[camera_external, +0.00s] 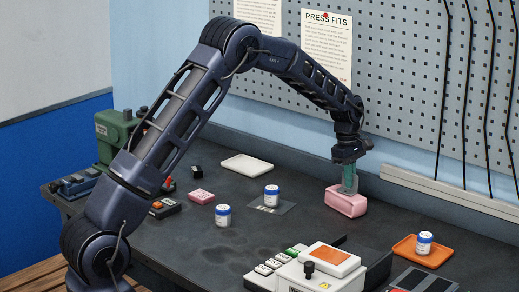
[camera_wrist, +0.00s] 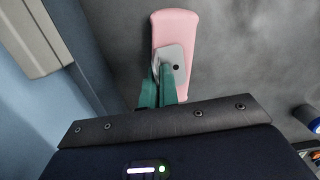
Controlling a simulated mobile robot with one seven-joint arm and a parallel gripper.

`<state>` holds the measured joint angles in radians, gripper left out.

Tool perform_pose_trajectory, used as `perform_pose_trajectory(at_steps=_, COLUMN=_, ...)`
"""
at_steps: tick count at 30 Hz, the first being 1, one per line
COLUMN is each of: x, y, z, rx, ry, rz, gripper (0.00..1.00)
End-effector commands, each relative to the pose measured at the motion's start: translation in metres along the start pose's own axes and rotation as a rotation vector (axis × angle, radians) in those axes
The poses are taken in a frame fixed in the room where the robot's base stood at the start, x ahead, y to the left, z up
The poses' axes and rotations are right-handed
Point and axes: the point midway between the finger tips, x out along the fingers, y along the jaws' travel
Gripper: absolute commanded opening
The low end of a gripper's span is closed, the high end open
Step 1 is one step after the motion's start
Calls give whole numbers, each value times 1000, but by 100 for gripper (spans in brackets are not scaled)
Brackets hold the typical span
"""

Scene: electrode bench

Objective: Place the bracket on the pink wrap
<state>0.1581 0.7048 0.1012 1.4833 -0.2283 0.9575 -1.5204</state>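The pink wrap (camera_external: 346,204) is a long rounded pink block on the bench below my gripper; it also shows in the wrist view (camera_wrist: 176,22). The bracket (camera_wrist: 176,56) is a light grey plate with a dark hole, seen over the pink wrap in the wrist view. Whether it rests on the wrap or is just above it is hard to tell. My gripper (camera_wrist: 160,76) has teal fingers close together, apparently shut on the bracket's upright part. In the external view my gripper (camera_external: 349,186) points down at the wrap, and the bracket is not clearly visible.
A white tray (camera_external: 247,165), a small pink block (camera_external: 201,197) and a white device (camera_external: 320,270) lie around. A pegboard wall (camera_external: 415,80) rises behind.

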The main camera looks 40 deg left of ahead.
Motion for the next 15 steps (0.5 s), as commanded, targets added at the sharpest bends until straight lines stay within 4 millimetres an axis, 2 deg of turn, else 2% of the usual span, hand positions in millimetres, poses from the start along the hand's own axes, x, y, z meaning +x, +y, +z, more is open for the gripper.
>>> perform_pose_trajectory(at_steps=8, x=3, y=0, z=0, rx=0, ry=0, rz=-1, gripper=0)
perform_pose_trajectory(at_steps=9, x=3, y=0, z=0, rx=0, ry=0, rz=0, gripper=8)
perform_pose_trajectory(at_steps=12, x=3, y=0, z=0, rx=0, ry=0, rz=0, gripper=24)
perform_pose_trajectory(at_steps=15, x=3, y=0, z=0, rx=0, ry=0, rz=0, gripper=24)
